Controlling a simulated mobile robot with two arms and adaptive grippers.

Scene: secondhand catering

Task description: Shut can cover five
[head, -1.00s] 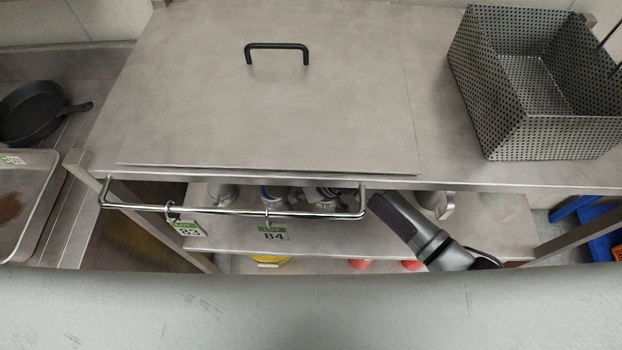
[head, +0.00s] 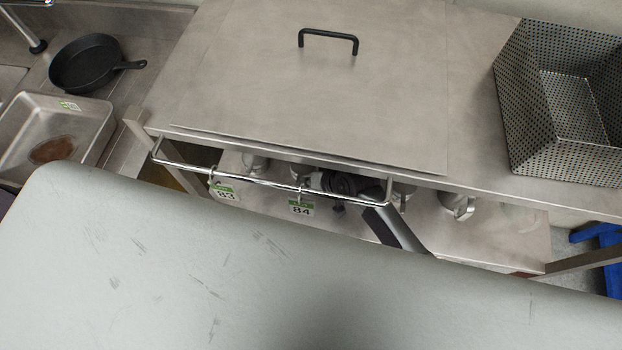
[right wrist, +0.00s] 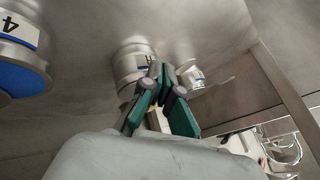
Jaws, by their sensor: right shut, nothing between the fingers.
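Several metal cans stand on the shelf under the counter, among them one at the left (head: 255,163) and one at the right (head: 458,205). In the right wrist view a can with a blue face and a label reading 4 (right wrist: 18,60) is at the left. A labelled can (right wrist: 132,62) is behind the fingers, and a smaller-looking can (right wrist: 193,78) is to their right. I cannot tell which cover is number five. My right gripper (right wrist: 162,75) is shut and empty in front of the middle can; contact is unclear. In the head view the rail and counter partly hide it. My left gripper is not in view.
A metal rail (head: 270,184) with tags 83 (head: 225,194) and 84 (head: 301,209) crosses in front of the shelf. Above are the counter's handled lid (head: 300,95) and a perforated basket (head: 520,125). A black pan (head: 85,62) and tray (head: 25,135) are left.

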